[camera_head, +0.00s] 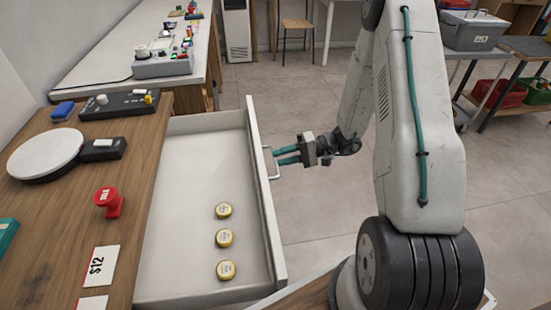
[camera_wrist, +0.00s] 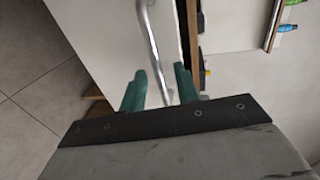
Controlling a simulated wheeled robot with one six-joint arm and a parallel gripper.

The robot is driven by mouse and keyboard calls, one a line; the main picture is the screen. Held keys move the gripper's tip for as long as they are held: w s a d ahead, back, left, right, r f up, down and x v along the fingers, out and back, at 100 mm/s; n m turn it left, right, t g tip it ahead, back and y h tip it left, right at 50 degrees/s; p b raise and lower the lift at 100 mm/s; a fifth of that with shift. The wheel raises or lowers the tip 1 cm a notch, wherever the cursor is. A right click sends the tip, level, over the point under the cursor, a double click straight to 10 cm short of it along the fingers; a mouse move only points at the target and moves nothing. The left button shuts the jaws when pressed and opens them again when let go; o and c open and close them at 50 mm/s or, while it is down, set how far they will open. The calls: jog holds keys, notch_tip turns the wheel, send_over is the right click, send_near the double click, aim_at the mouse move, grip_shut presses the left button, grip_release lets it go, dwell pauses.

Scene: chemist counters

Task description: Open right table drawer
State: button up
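The white drawer (camera_head: 195,190) is pulled out from the wooden table, and its interior shows. Three small round yellow-rimmed tins (camera_head: 225,238) lie inside it. A metal bar handle (camera_head: 270,163) is on the drawer's front panel; it also shows in the wrist view (camera_wrist: 152,45). My gripper (camera_head: 279,156) is at the handle, outside the front panel. In the wrist view its teal fingers (camera_wrist: 160,88) stand apart, one on each side of the handle bar, with gaps visible. Whether a fingertip touches the bar is not clear.
The wooden tabletop (camera_head: 50,230) holds a round white plate device (camera_head: 47,153), a black control box (camera_head: 118,104), a red button (camera_head: 108,201) and price cards (camera_head: 98,266). Another counter (camera_head: 105,60) stands behind. Open tiled floor (camera_head: 320,220) lies right of the drawer.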

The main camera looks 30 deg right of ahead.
jog(key=v, duration=0.6)
dwell(0.4)
jog(key=s+a+r+n+g+h, duration=0.1)
jog(key=s+a+r+h, duration=0.2)
jog(key=s+r+h, duration=0.2)
jog(key=s+a+r+n+g+h, duration=0.1)
jog(key=s+a+r+h, duration=0.3)
jog(key=s+r, duration=0.8)
jog(key=s+a+r+n+g+h, duration=0.1)
jog(key=s+a+r+h, duration=0.3)
jog(key=s+r, duration=0.4)
notch_tip(320, 180, up, 3)
jog(key=shift+s+f+n+h, duration=0.1)
jog(key=shift+s+n+h, duration=0.25)
jog(key=shift+h, duration=0.55)
